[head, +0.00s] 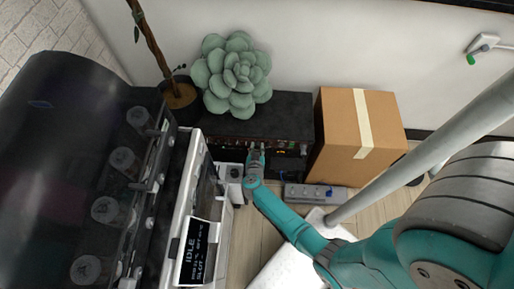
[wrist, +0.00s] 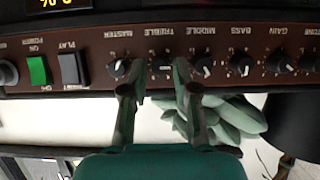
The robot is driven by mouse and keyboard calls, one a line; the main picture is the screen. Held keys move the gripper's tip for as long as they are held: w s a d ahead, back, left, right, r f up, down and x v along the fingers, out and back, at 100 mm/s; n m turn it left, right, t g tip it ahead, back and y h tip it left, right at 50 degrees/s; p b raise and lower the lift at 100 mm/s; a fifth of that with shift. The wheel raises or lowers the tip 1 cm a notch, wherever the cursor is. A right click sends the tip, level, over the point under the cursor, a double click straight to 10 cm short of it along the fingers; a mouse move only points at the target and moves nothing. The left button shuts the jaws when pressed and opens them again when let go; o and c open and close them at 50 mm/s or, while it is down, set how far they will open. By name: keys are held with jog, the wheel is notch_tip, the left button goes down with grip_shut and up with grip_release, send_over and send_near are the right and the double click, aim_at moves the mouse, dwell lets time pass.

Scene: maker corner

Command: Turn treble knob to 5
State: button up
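The treble knob (wrist: 161,66) is a small dark knob on a reddish-brown amplifier panel (wrist: 215,42), which appears upside down in the wrist view. Its TREBLE label shows above it. My gripper (wrist: 160,70) is open, with one finger on each side of the treble knob; I cannot tell whether they touch it. The knob's pointer setting is too small to read. The master knob (wrist: 118,67) is just left of the fingers and the middle knob (wrist: 204,67) just right. In the head view, my gripper (head: 255,152) is at the front of the black amplifier (head: 285,112).
A succulent (head: 233,75) sits on the amplifier. A cardboard box (head: 345,135) stands to its right and a white machine (head: 190,205) to its left. A power strip (head: 308,193) lies on the floor. A green switch (wrist: 38,70) and a dark switch (wrist: 70,68) share the panel.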

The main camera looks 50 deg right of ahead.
grip_shut()
jog(key=shift+s+m, duration=0.1)
jog(key=shift+m, duration=0.2)
jog(key=shift+s+d+m+t+y, duration=0.15)
jog(key=shift+m+t+y, duration=0.25)
jog(key=shift+m+t, duration=0.45)
jog(key=m+t, duration=0.1)
jog(key=m+t+y, duration=0.1)
jog(key=m, duration=0.1)
jog(key=shift+s+d+f+m, duration=0.1)
jog(key=shift+f+m, duration=0.1)
jog(key=shift+m, duration=0.05)
jog(key=shift+s+d+f+m+t, duration=0.15)
jog(key=shift+m+t, duration=0.45)
jog(key=shift+m, duration=0.65)
jog(key=shift+w+a+f+m+t, duration=0.1)
jog(key=shift+m+t, duration=0.45)
jog(key=shift+m, duration=0.65)
jog(key=shift+s+d+f+m+t, duration=0.15)
jog(key=shift+m+t, duration=0.45)
jog(key=shift+m, duration=0.65)
